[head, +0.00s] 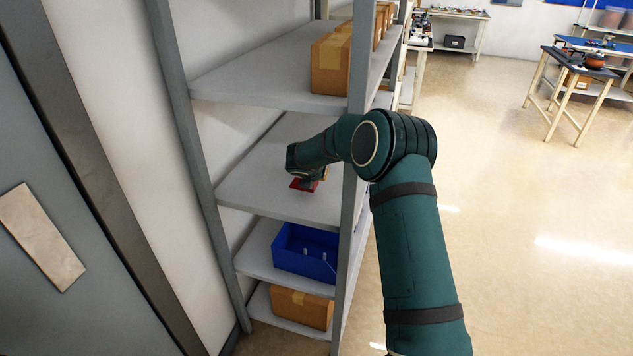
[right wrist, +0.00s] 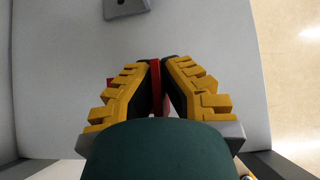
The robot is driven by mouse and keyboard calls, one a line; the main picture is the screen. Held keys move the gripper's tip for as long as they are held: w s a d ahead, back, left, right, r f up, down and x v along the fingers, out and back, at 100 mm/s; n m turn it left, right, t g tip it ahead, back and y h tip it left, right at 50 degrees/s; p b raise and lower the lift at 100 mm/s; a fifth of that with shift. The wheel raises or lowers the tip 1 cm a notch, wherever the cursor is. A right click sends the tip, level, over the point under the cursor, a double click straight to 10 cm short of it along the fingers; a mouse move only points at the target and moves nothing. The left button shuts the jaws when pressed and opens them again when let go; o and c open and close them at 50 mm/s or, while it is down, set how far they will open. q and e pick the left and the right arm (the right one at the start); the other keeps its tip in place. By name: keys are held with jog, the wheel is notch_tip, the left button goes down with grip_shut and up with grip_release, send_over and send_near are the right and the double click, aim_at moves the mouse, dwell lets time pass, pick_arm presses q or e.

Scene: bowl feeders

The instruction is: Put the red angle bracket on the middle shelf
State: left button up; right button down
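The red angle bracket (head: 303,185) is at my right gripper (head: 309,178), over the grey middle shelf (head: 258,188) of the rack. In the right wrist view, a red strip of the bracket (right wrist: 156,88) shows between the yellow-and-black fingers of the right gripper (right wrist: 162,85), which are shut on it. Most of the bracket is hidden by the fingers and the wrist. I cannot tell whether it touches the shelf. My left gripper is in neither view.
A rack post (head: 356,150) stands close beside my right arm. Cardboard boxes (head: 330,65) sit on the shelf above. A blue bin (head: 303,252) and a carton (head: 300,308) are below. A grey part with a hole (right wrist: 125,7) lies ahead in the wrist view.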

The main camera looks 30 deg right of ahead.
aim_at(317, 183)
jog(key=shift+w+d+f, duration=0.15)
jog(key=shift+f, duration=0.15)
jog(key=shift+f+b, duration=0.55)
jog(key=shift+f, duration=0.85)
jog(key=shift+f, duration=0.2)
jog(key=c, duration=1.1)
grip_release()
jog(key=shift+c, duration=0.2)
